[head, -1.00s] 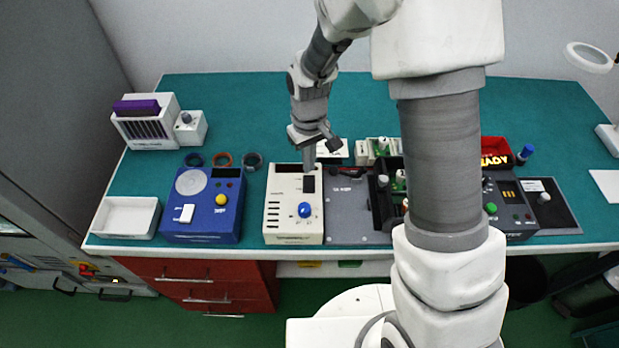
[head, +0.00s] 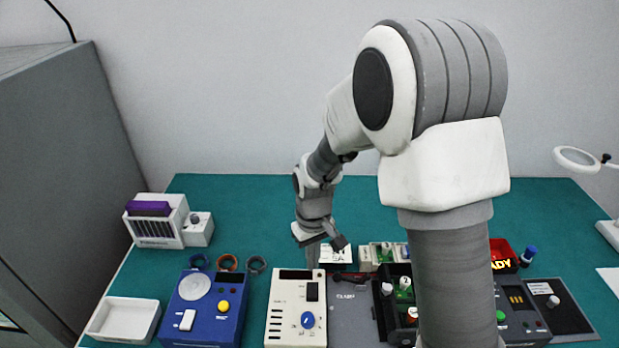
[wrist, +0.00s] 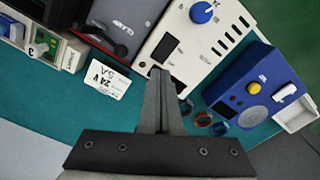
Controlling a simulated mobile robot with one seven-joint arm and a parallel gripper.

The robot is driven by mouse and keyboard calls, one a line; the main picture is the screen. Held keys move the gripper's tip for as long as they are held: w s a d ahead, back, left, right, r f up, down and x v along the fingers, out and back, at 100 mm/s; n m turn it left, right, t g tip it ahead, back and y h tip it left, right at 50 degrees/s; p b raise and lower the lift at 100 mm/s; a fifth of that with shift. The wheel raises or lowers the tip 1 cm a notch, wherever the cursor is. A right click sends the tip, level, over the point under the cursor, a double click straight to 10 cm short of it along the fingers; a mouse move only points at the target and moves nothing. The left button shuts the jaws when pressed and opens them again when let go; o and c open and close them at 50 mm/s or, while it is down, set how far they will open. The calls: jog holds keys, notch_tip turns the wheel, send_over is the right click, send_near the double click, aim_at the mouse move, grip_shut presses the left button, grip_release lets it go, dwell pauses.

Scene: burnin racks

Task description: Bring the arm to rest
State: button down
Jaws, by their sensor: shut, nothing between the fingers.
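My gripper (head: 313,262) points down over the bench, at the back edge of a cream box with a blue knob (head: 295,320). In the wrist view, my gripper's fingers (wrist: 160,75) are together with nothing between them. Their tips overlap the back edge of the cream box (wrist: 180,58) in that view. I cannot tell the exact height of the tips above it. My arm reaches over the bench from the right of centre and hides part of the equipment there.
A blue box (head: 208,305), a white tray (head: 125,319) and several coloured rings (head: 227,262) lie to the left. A white rack with a purple item (head: 155,222) stands behind. A label card (wrist: 108,80) lies near the fingers. The green bench (head: 255,205) is clear at the back.

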jog(key=s+d+r+m+t, duration=0.1)
jog(key=s+d+r, duration=0.15)
jog(key=r, duration=0.65)
jog(key=s+d+r+m+t, duration=0.2)
jog(key=s+d+r, duration=0.3)
jog(key=s+r, duration=0.2)
jog(key=s+d+r+m+t, duration=0.2)
jog(key=s+d+r, duration=0.3)
jog(key=s+r, duration=0.3)
jog(key=shift+s+m+t, duration=0.3)
jog(key=shift+s, duration=0.3)
